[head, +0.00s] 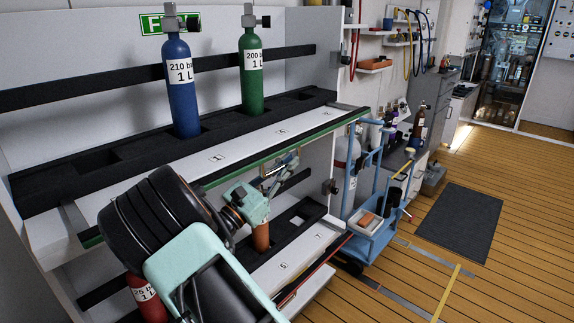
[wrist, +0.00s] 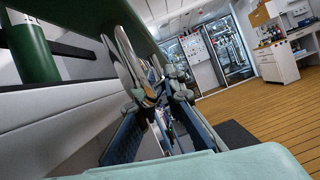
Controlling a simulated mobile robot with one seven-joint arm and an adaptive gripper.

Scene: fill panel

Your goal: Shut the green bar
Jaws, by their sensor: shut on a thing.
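The green bar (head: 310,136) runs along the front edge of the upper gas-bottle shelf; in the wrist view it crosses the top as a dark green band (wrist: 125,18). My gripper (head: 287,168) is just below the bar, near its middle, with my arm reaching in from the lower left. In the wrist view its fingers (wrist: 155,100) are closed around a shiny metal handle (wrist: 135,62) just under the bar. The handle's join to the bar is partly hidden by the fingers.
A blue bottle (head: 180,85) and a green bottle (head: 251,70) stand upright in the upper rack. A lower rack (head: 300,215) holds an orange and a red bottle. A blue trolley (head: 372,240) stands right of the shelves. The wooden floor beyond is mostly clear, with a dark mat (head: 460,222).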

